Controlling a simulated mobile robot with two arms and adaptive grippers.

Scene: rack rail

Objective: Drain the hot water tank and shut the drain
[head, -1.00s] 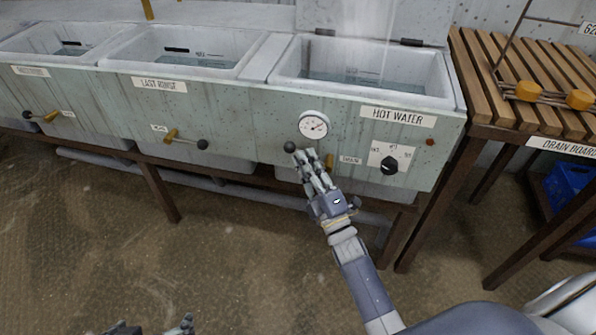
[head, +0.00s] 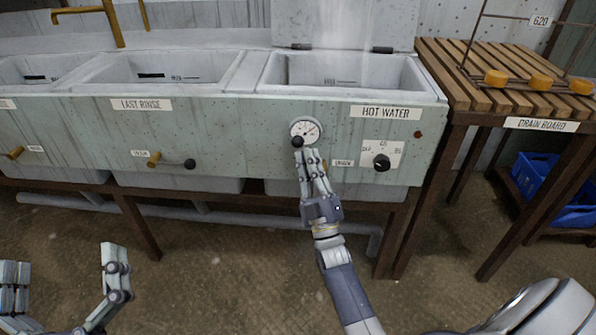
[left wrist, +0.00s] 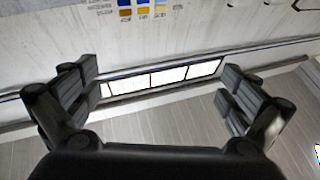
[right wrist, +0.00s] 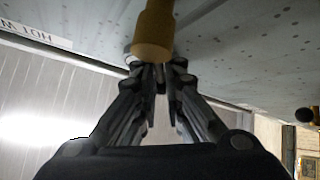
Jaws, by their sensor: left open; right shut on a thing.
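The hot water tank (head: 258,84) stands at the right end of the sink row, with steam above it; its water surface is hard to make out. Its front carries a round gauge (head: 304,130) and a black dial (head: 382,162). The drain lever's black knob (head: 297,142) shows just below the gauge, at my right fingertips. My right gripper (head: 312,160) is shut on the drain lever and hides most of it. A brass part (right wrist: 153,32) shows above the fingers in the right wrist view. My left gripper (head: 65,270) is open and empty, low at the left, away from the tanks.
The last rinse tank (head: 241,74) is to the left, with its own brass drain lever (head: 172,162). A wooden drain board (head: 440,72) with orange-topped items stands at the right, a blue crate (head: 560,195) beneath it. The floor in front is clear.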

